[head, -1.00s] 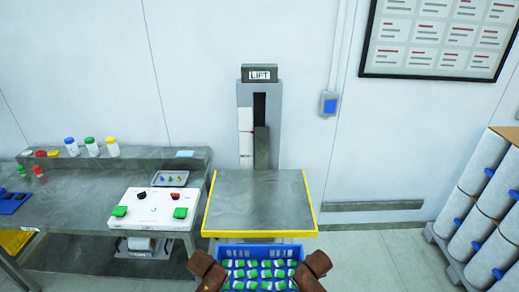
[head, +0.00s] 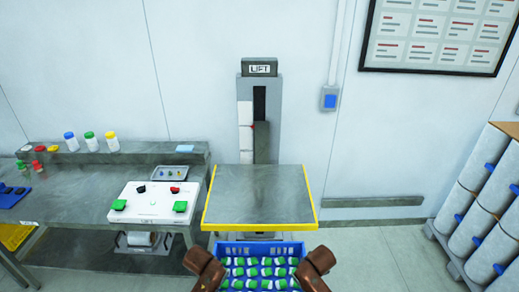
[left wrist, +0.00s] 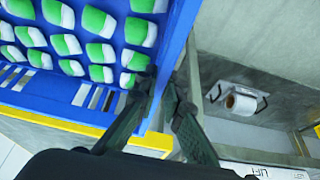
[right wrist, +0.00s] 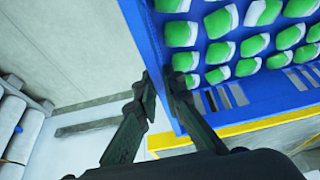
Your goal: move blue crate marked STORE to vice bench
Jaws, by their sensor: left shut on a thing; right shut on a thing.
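The blue crate (head: 261,250), full of green-and-white pieces, is at the bottom centre of the head view, in front of the lift platform. No STORE marking can be read on it. My left gripper (head: 206,270) is shut on the crate's left wall, and my right gripper (head: 317,269) on its right wall. The left wrist view shows fingers on both sides of the blue wall (left wrist: 176,45), and the right wrist view shows the same at the other wall (right wrist: 148,45). The crate's near side is cut off. I cannot identify a vice bench in view.
The yellow-edged lift platform (head: 260,192) is bare, below a LIFT sign (head: 259,67). At left, a grey workbench (head: 75,205) carries a white panel (head: 154,203) with buttons, bottles and a small tray. White rolls (head: 478,205) stand at right, with open floor before them.

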